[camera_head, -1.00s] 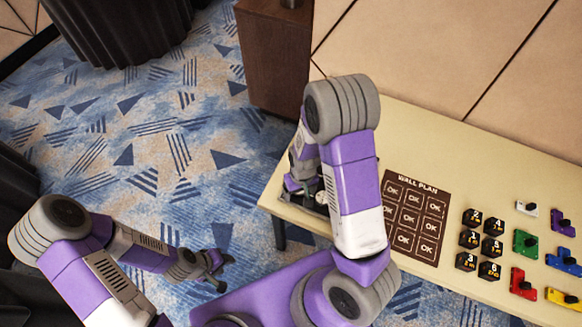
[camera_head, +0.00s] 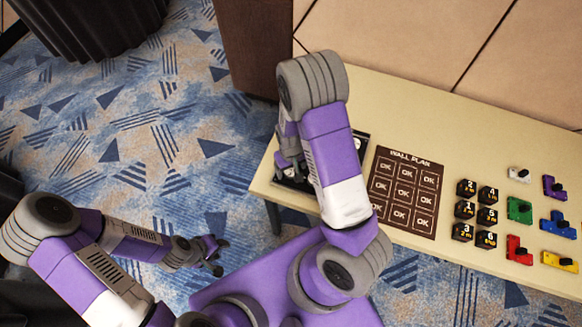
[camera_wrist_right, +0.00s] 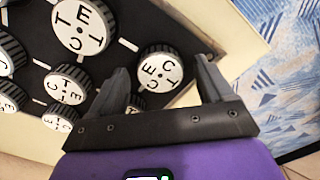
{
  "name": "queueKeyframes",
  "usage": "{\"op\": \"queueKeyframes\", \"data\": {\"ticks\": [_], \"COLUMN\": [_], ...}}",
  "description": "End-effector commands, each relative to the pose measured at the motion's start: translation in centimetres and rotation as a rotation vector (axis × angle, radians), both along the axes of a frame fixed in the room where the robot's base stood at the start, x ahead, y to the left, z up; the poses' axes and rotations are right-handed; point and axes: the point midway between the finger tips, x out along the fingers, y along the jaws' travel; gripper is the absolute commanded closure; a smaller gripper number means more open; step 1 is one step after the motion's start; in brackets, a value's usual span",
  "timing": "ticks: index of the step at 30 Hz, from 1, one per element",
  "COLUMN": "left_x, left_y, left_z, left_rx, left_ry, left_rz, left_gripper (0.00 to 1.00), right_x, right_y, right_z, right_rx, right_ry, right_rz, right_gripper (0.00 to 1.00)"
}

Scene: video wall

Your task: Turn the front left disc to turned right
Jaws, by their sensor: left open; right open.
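A dark panel (camera_head: 361,143) lies at the left end of the table, mostly hidden by my right arm. The right wrist view shows several round white-faced discs with ribbed dark rims, lettered C, E and T. One small disc (camera_wrist_right: 158,73) lies between the fingers of my open right gripper (camera_wrist_right: 163,64); I cannot tell whether they touch it. A larger disc (camera_wrist_right: 83,27) sits left of it. In the head view my right gripper (camera_head: 287,166) is over the panel, partly hidden. My left gripper (camera_head: 216,256) is open and empty over the carpet, away from the table.
A brown wall plan sheet (camera_head: 404,192) marked OK lies right of the panel on the table (camera_head: 480,120). Several black numbered blocks (camera_head: 465,209) and coloured pieces (camera_head: 519,210) stand farther right. A brown wooden block (camera_head: 253,45) stands behind the table's left end.

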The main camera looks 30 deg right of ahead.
Motion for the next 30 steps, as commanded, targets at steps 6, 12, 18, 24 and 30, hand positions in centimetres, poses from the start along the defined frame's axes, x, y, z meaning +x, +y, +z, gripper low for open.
{"op": "queueKeyframes", "data": {"ticks": [6, 12, 18, 24, 30], "left_x": [0.01, 0.01, 0.01, 0.01, 0.01], "left_y": [0.00, 0.00, 0.00, 0.01, 0.00], "left_z": [0.01, 0.01, 0.05, 0.27, 0.71], "left_rx": [0.000, 0.000, 0.000, 0.000, 0.000], "left_ry": [0.000, 0.000, 0.000, 0.000, 0.000], "left_rz": [0.000, 0.000, 0.000, 0.000, 0.000], "left_gripper": [0.57, 0.57, 0.57, 0.57, 0.57], "right_x": [-0.02, -0.03, -0.04, -0.05, -0.09], "right_y": [0.01, 0.00, 0.00, 0.01, 0.04], "right_z": [0.02, 0.02, 0.03, 0.07, 0.09], "right_rx": [0.000, 0.000, 0.000, 0.000, 0.001], "right_ry": [0.001, 0.001, 0.001, 0.002, 0.004], "right_rz": [0.000, 0.000, -0.008, -0.067, -0.201], "right_gripper": [0.41, 0.72, 0.76, 0.76, 0.76]}}
